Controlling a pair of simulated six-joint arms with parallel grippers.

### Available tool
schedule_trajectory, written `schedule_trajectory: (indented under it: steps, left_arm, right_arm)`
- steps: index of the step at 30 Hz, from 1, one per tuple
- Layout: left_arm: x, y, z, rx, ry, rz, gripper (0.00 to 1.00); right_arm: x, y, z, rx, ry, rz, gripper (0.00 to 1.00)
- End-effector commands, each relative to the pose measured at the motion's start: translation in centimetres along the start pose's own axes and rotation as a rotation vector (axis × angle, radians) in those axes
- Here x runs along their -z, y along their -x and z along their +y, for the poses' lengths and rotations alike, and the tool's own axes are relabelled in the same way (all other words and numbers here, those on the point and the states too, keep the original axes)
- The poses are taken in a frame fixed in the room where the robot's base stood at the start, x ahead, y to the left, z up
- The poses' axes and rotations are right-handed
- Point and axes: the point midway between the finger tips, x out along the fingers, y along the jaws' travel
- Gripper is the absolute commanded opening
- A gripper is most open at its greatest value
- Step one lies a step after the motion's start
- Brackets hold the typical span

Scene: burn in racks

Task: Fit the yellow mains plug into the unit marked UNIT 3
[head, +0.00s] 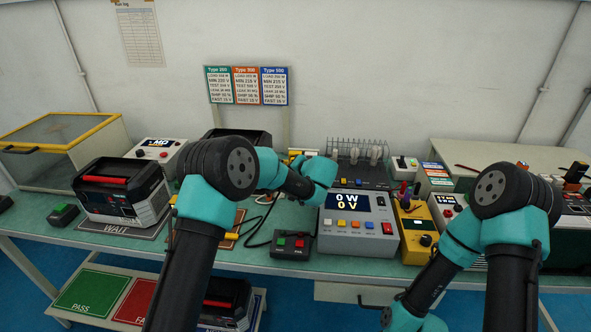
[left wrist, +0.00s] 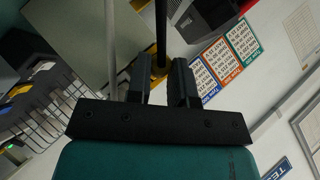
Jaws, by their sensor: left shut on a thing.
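My left gripper (left wrist: 161,75) is shut on a small yellow thing (left wrist: 160,62), which looks like the yellow mains plug. A black cord or rod runs up from it in the left wrist view. In the head view my left arm reaches over the bench, and its fingertips and the plug are hidden behind the wrist. A black unit with a red handle (head: 122,190) stands on the WAIT mat (head: 112,229) at left. Another dark unit (head: 240,137) stands behind my left arm, mostly hidden. I cannot read UNIT 3 on either. My right gripper is out of view below the frame.
A grey meter (head: 355,222) reading 0 W and 0 V stands mid-bench, with a button box (head: 292,244) beside it. A yellow tester (head: 413,232) is at its right. A wire rack (head: 358,152) stands behind. Another unit (head: 224,299) sits on the lower shelf.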

Motion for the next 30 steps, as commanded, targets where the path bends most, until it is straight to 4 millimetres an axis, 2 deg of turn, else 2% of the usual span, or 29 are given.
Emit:
schedule_trajectory:
  steps: [30]
  left_arm:
    - [-1.6, 1.6, 0.0, 0.0, 0.0, 0.0, 0.0]
  right_arm:
    - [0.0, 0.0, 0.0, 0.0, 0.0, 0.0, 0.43]
